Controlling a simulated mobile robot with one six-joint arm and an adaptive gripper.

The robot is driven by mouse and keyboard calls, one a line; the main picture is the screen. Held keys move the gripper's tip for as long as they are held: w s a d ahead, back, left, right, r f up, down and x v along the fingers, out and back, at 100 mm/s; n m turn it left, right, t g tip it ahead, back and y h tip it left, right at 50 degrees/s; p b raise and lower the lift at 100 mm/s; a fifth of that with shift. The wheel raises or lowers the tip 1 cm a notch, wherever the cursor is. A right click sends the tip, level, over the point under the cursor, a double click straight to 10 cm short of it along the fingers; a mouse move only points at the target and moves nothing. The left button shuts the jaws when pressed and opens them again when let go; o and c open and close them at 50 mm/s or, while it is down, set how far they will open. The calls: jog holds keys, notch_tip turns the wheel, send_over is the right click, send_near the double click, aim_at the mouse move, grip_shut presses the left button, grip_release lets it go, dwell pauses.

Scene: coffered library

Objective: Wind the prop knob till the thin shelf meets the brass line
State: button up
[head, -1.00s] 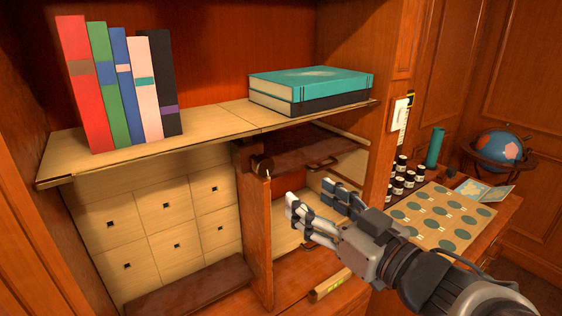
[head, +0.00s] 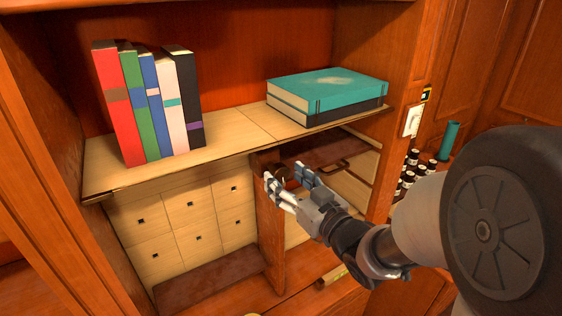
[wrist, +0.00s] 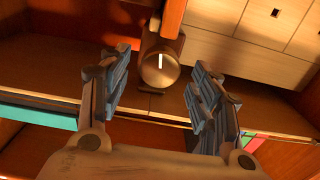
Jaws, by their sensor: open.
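The thin shelf (head: 228,142) is a pale wood board across the bookcase, carrying books. The round dark brown prop knob (wrist: 159,70) has a white mark on its face, pointing along the picture's vertical. In the head view the knob (head: 282,172) sits under the shelf at the top of the upright divider, partly behind my fingers. My gripper (head: 284,177) is open in front of the knob. In the wrist view its fingers (wrist: 157,68) stand on either side of the knob, with visible gaps; they do not appear to touch it. I cannot make out the brass line.
Several upright books (head: 148,105) and a flat teal book (head: 328,90) rest on the shelf. Small drawers (head: 190,222) are below left, and the divider (head: 271,225) stands beside them. Dark bottles (head: 408,172) and a green cylinder (head: 449,140) are at the right.

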aim_at(283, 175)
jog(key=shift+x, duration=1.95)
jog(key=shift+c, duration=0.4)
jog(key=c, duration=1)
jog(key=shift+m, duration=1.5)
jog(key=o, duration=1.1)
